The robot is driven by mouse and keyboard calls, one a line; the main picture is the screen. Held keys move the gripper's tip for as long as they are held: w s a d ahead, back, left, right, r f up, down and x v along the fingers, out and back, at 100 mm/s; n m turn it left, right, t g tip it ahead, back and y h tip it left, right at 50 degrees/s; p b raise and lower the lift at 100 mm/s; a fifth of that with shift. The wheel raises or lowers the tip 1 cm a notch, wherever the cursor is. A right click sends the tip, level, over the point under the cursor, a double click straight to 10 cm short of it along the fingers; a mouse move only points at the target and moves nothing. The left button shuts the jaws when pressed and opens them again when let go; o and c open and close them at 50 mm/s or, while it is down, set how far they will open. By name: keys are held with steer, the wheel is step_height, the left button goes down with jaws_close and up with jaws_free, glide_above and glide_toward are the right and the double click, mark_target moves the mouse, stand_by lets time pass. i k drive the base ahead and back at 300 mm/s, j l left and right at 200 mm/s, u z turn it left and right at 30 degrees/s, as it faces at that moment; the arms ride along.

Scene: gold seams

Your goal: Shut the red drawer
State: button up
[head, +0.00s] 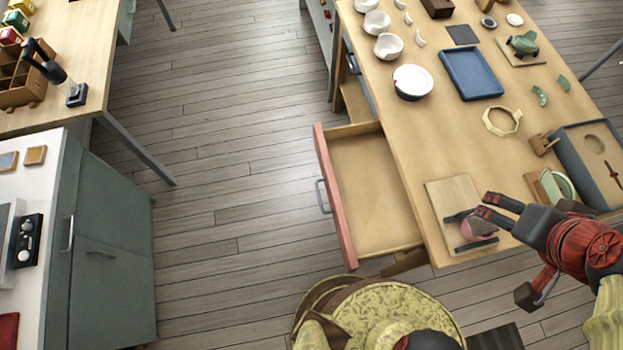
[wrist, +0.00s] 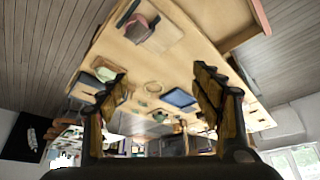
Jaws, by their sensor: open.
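The red drawer (head: 335,196) is pulled out from the left side of the wooden worktable (head: 437,140). Its red front has a grey handle (head: 322,196), and its tray looks empty. In the wrist view, a reddish edge at the upper right (wrist: 262,16) looks like part of the drawer. My gripper (head: 483,204) is open and empty, to the right of the drawer, over or near the table's front part. It is apart from the drawer front. Both fingers show in the wrist view (wrist: 156,88) with a gap between them.
A board with a pink piece (head: 481,229) and dark bars lies near my gripper. White bowls (head: 388,46), a blue tray (head: 470,73) and a grey box (head: 592,165) stand on the table. A green cabinet (head: 110,250) stands left. Floor (head: 240,190) left of the drawer is clear. A round yellow-patterned thing (head: 380,310) is at the bottom.

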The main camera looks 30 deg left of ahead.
mark_target(374, 217)
steer(key=u, duration=1.45)
steer(key=k+j, duration=0.25)
steer(key=k, duration=0.3)
